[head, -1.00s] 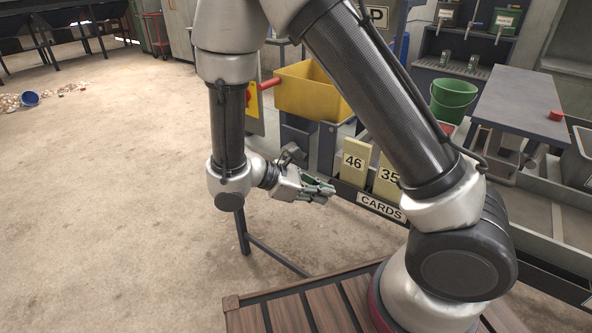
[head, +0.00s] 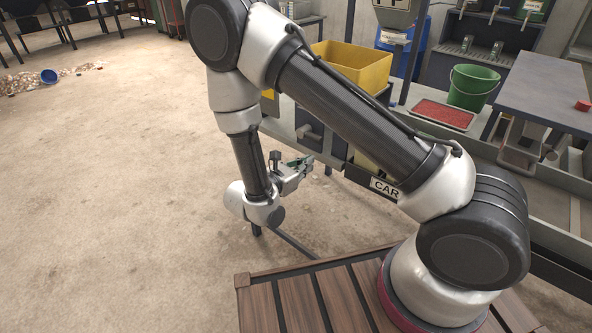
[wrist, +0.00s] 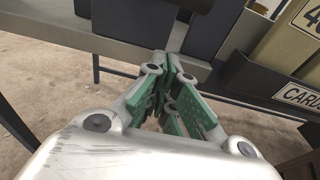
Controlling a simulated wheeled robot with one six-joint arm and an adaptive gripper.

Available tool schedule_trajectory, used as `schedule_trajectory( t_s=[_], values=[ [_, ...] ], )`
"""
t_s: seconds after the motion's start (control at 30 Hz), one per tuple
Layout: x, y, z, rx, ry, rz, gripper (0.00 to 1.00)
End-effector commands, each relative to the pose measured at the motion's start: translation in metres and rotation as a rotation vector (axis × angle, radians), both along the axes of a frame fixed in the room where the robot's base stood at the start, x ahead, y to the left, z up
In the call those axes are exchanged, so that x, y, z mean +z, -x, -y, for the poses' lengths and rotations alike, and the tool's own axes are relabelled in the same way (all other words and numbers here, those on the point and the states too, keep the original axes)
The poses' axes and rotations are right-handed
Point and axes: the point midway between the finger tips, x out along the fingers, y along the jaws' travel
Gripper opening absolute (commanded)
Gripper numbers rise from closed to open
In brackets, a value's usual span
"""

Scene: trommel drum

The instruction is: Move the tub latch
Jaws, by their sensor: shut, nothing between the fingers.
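The yellow tub (head: 352,64) sits on the grey frame behind my arm in the head view. Dark grey parts (head: 308,133) are below its front left; I cannot tell which of them is the latch. My gripper (head: 308,160) is in front of and below these parts, with its fingers together and nothing in them. Contact with the blocks cannot be made out. My arm hides part of the tub and frame.
A dark rack labelled CARDS (wrist: 290,95) holds yellow cards (wrist: 302,30) to the right of my gripper. A red tray (head: 443,114), green bucket (head: 470,87) and grey table (head: 545,90) are further right.

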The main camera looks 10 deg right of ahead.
Motion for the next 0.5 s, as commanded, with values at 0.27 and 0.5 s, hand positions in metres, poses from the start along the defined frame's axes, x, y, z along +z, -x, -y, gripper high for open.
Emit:
schedule_trajectory(
  t_s=[0.27, 0.5],
  values=[
    [0.021, -0.012, 0.016, 0.002, -0.001, 0.002, 0.0],
    [0.036, -0.01, 0.014, 0.0, 0.0, 0.0, 0.0]
  ],
)
